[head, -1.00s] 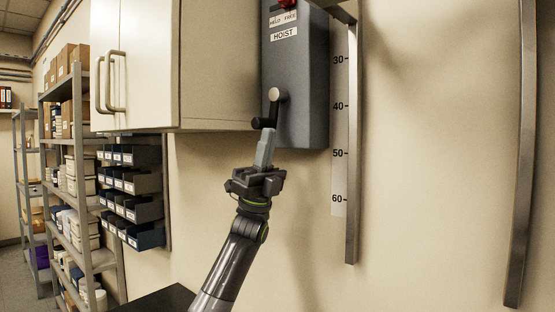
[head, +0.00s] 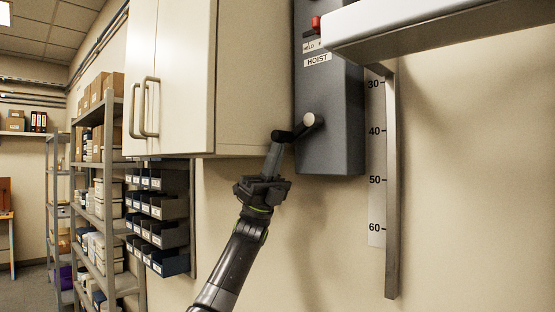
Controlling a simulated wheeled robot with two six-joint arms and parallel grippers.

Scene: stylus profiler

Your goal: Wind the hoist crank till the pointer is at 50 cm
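The grey hoist box (head: 338,95) hangs on the wall, labelled HOIST. Its crank has a pale hub (head: 309,120) and a short dark arm pointing left and slightly down to a black handle (head: 283,136). My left gripper (head: 274,153) reaches up from below, its fingers together at the handle and seemingly closed on it. The scale (head: 376,165) right of the box shows 30, 40, 50 and 60, increasing downward. A pale horizontal beam (head: 440,28) crosses above the 30 mark. I cannot make out a pointer on the visible scale. My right gripper is out of view.
A red switch knob (head: 316,24) sits high on the box beside a partly covered label. A metal rail (head: 392,200) runs down beside the scale. A white cabinet (head: 245,80) is close left of the box, with blue-grey bins (head: 165,235) below. The wall under the box is clear.

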